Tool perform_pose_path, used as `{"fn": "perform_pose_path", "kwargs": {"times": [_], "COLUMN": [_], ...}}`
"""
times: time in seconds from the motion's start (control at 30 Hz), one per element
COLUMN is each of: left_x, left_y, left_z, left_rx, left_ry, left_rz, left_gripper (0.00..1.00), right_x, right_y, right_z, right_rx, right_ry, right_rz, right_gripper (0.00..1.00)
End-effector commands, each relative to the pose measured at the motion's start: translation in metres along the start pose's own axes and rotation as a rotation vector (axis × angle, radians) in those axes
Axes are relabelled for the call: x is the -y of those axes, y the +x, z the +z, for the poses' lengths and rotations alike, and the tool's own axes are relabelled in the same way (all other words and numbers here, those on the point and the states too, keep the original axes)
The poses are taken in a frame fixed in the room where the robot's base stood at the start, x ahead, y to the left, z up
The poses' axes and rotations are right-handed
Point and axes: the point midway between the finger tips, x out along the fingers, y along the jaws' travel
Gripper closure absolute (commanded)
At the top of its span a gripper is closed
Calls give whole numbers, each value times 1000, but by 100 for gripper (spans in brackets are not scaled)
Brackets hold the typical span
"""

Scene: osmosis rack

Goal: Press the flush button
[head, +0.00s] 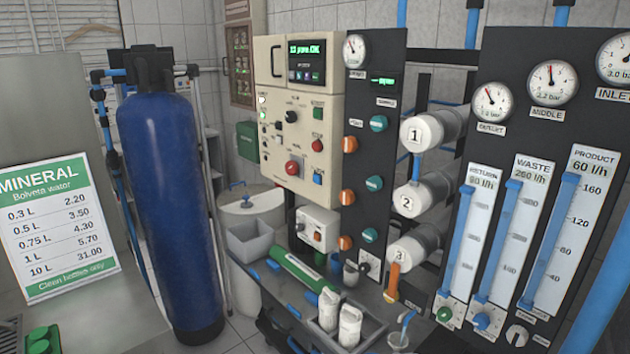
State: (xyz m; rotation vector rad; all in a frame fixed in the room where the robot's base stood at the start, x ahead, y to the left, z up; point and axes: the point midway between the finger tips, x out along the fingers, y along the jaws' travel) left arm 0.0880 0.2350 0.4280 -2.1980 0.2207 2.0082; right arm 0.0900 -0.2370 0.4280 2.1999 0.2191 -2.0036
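A cream control panel (299,185) stands upright at the middle of the head view, with a lit display (307,62) reading green text at its top. The labels are too small to read, so I cannot tell which one is the flush button. Neither of my grippers is in view.
A tall blue tank (170,200) stands left of the panel. Below the panel, a bench holds a grey bin (250,240), a green tube (302,271) and white cartridges (350,325). Numbered white cylinders (420,131) and flow meters (475,235) are on the right. The panel's front looks unobstructed.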

Motion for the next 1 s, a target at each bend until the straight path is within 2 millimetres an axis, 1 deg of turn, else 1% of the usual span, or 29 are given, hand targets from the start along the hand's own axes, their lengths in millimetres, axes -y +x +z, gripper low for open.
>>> {"fn": "perform_pose_path", "kwargs": {"times": [0.03,0.07,0.1,1.0], "left_x": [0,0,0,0], "left_y": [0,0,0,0], "left_z": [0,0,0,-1], "left_rx": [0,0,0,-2], "left_ry": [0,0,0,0], "left_rz": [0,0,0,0], "left_gripper": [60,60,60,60], "right_x": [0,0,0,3], "right_y": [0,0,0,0], "right_z": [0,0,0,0], "right_rx": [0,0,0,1], "right_ry": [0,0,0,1], "right_rz": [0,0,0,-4], "right_gripper": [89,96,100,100]}}
